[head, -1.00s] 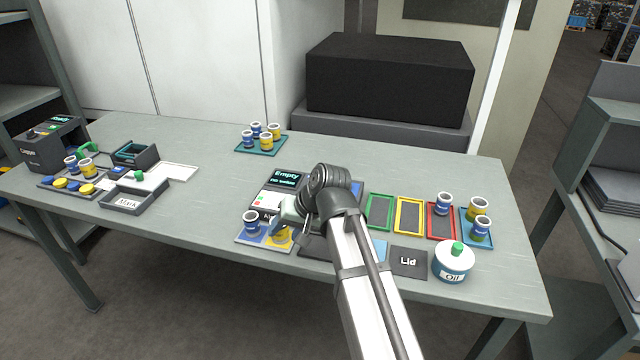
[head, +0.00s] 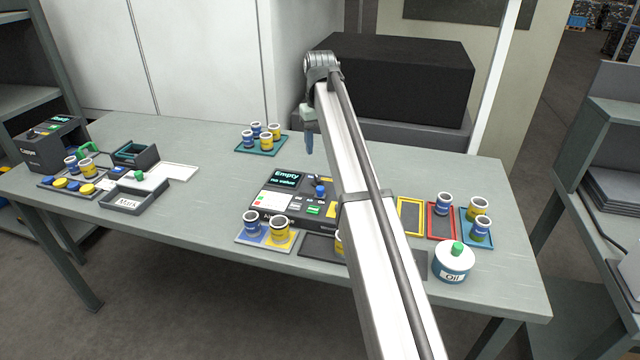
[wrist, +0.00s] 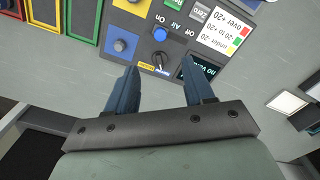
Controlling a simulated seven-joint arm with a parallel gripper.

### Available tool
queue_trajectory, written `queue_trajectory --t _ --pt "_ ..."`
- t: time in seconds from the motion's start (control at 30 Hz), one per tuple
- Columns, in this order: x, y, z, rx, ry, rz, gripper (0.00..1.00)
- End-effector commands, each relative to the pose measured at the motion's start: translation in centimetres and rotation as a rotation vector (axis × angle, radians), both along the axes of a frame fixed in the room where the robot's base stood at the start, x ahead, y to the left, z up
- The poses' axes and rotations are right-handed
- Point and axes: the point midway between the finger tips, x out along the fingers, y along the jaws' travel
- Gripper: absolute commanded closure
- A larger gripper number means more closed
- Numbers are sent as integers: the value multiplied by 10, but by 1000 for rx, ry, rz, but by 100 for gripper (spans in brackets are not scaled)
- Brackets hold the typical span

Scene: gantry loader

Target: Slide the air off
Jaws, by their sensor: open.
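The grey control panel (head: 262,200) stands mid-table, its screen (head: 286,179) reading "Empty, no value". In the wrist view, the panel (wrist: 143,72) appears upside down, with a blue knob (wrist: 160,34) near the "Air" lettering. My gripper (head: 309,152) is open and empty, raised above and behind the panel. Its fingers (wrist: 157,80) show apart in the wrist view.
A mat (head: 264,246) with a blue and a yellow jar lies before the panel. Coloured frames (head: 410,232), jars and an oil pot (head: 453,265) are at right. A jar tray (head: 240,152) lies behind; a mask bin (head: 118,206) is at left. My arm covers part of the table.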

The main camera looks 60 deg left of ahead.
Motion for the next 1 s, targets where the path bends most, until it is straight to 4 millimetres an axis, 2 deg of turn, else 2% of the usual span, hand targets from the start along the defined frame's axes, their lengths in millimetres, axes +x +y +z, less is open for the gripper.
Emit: queue_trajectory --t 0.17,0.6,0.8,1.0 --pt "-1 -2 -23 -1 1 0 47" --pt "-1 -1 -99 0 2 0 47" --pt "-1 -1 -122 1 2 0 47" --pt "-1 -1 -133 1 2 0 47"
